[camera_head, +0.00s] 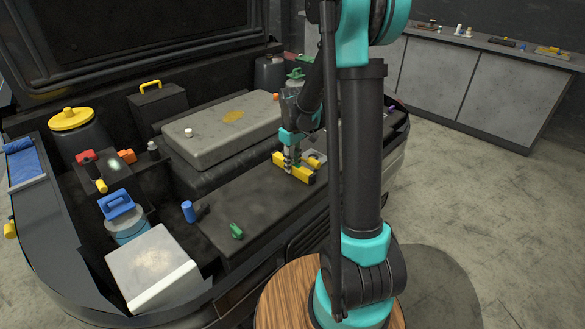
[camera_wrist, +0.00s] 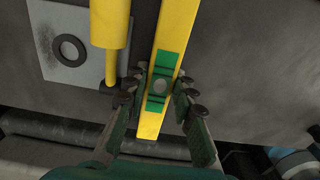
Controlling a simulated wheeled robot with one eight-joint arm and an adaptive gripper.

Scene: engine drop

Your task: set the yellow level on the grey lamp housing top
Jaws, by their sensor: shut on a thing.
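The yellow level (camera_head: 302,174) is a long yellow bar. In the wrist view the level (camera_wrist: 175,38) shows a green block with a round pale vial. My gripper (camera_head: 291,159) is shut on it, with a finger on each side of the bar near the green part in the wrist view (camera_wrist: 157,98). The level is over the right part of the dark cover; I cannot tell whether it touches anything below. A light grey box with a flat top (camera_head: 150,262), which looks like the lamp housing, is at the front left corner of the bay, well left of my gripper. Its top is bare.
A long grey engine cover (camera_head: 225,128) lies behind the dark flat cover (camera_head: 255,205). A green part (camera_head: 236,230) and blue cylinder (camera_head: 188,211) lie between my gripper and the grey box. A blue-handled cap (camera_head: 118,205) stands behind the box. A yellow cylinder (camera_wrist: 110,22) is beside the level.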

